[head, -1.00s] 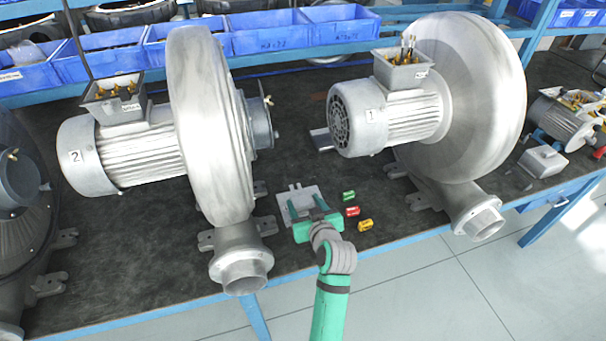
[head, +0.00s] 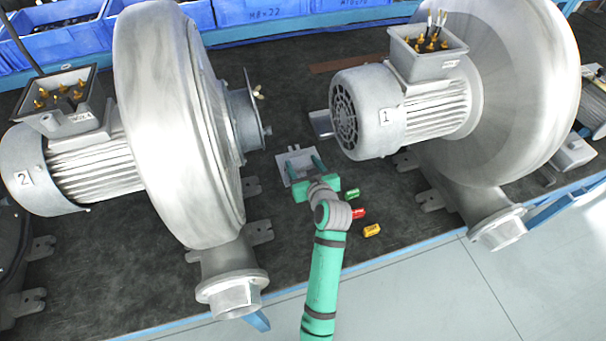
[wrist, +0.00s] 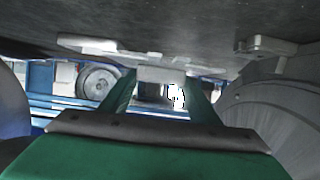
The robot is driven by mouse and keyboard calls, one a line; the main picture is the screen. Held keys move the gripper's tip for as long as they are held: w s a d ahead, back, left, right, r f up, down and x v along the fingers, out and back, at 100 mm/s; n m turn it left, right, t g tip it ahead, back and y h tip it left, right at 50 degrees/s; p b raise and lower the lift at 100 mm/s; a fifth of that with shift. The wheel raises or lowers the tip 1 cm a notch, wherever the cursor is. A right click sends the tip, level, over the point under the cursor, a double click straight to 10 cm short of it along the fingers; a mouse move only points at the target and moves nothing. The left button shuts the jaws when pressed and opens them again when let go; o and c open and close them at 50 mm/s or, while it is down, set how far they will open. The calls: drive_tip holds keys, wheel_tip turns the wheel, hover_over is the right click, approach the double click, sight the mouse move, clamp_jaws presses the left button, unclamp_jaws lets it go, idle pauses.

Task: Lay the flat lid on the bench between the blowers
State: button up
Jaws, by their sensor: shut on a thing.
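The flat grey lid (head: 297,157) is a thin plate with small tabs, between the blowers in the head view. My green gripper (head: 302,162) is shut on it from the front. In the wrist view my two fingers (wrist: 160,82) reach forward to a pale grey edge of the lid (wrist: 160,74). I cannot tell whether the lid touches the bench (head: 340,235). Blower 2 (head: 180,125) stands to the left and blower 1 (head: 415,115) to the right, each with an open terminal box on top.
Small green (head: 353,193), red (head: 359,214) and yellow (head: 372,230) blocks lie right of my gripper. The blowers' feet (head: 262,232) stick out on the bench. Blue bins (head: 262,12) line the back.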

drive_tip(key=shift+f, duration=3.05)
drive_tip(key=shift+w+f, duration=0.1)
drive_tip(key=shift+f, duration=0.05)
drive_tip(key=o, duration=1.2)
drive_tip(key=shift+c, duration=0.2)
drive_tip(key=shift+s+r, duration=0.2)
drive_tip(key=shift+s, duration=0.15)
drive_tip(key=v, duration=1.1)
drive_tip(key=shift+s+d+r, duration=0.1)
drive_tip(key=shift+s+r, duration=0.05)
drive_tip(key=shift+s, duration=0.1)
